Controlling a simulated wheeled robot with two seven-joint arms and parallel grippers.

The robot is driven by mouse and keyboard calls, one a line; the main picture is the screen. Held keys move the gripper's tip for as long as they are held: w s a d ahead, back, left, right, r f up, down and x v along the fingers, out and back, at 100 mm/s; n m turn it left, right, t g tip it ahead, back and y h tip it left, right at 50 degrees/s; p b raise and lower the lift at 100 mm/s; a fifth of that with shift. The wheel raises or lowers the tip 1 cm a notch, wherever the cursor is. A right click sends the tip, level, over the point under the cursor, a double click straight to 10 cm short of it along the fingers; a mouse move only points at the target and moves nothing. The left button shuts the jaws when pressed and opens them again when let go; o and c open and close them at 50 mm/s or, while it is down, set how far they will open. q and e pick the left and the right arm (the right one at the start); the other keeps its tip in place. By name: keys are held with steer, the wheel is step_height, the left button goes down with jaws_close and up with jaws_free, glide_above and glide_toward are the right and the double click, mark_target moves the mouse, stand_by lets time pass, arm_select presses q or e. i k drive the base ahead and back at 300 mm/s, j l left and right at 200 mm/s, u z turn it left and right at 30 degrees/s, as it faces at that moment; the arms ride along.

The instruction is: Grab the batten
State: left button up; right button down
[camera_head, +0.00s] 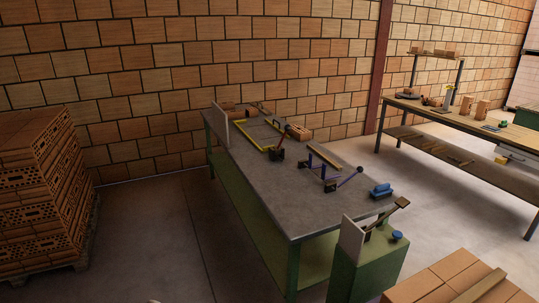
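A thin light wooden bar (323,156) lies raised across purple supports (313,176) on the long grey-topped table (240,165). A second, thicker wooden strip (484,286) lies on top of the tan blocks (440,275) at the bottom right and is cut off by the picture's lower edge. Both are batten-like; I cannot tell which one is the batten. Neither of my grippers is in view, and nothing is seen touching either strip.
A green cabinet (364,268) with a handled tool stands at the table's near end. A blue object (381,190) lies on the table. Stacked bricks (42,195) stand on a pallet at left. A wooden bench (460,125) stands at right. Floor (150,230) left of the table is clear.

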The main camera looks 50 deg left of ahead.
mark_target(326, 159)
steer(key=i+j+u, duration=0.15)
steer(key=j+u, duration=0.2)
steer(key=i+j+u, duration=0.2)
steer(key=j+u, duration=0.15)
steer(key=i+j+u, duration=0.35)
steer(key=i+j, duration=0.25)
steer(key=j, duration=0.15)
steer(key=i+j, duration=0.15)
steer(key=j, duration=0.25)
steer(key=i+j+z, duration=0.1)
steer(key=j, duration=0.3)
steer(key=i+j, duration=0.2)
steer(key=j, duration=0.2)
steer(key=i+j+z, duration=0.1)
steer(key=j, duration=0.35)
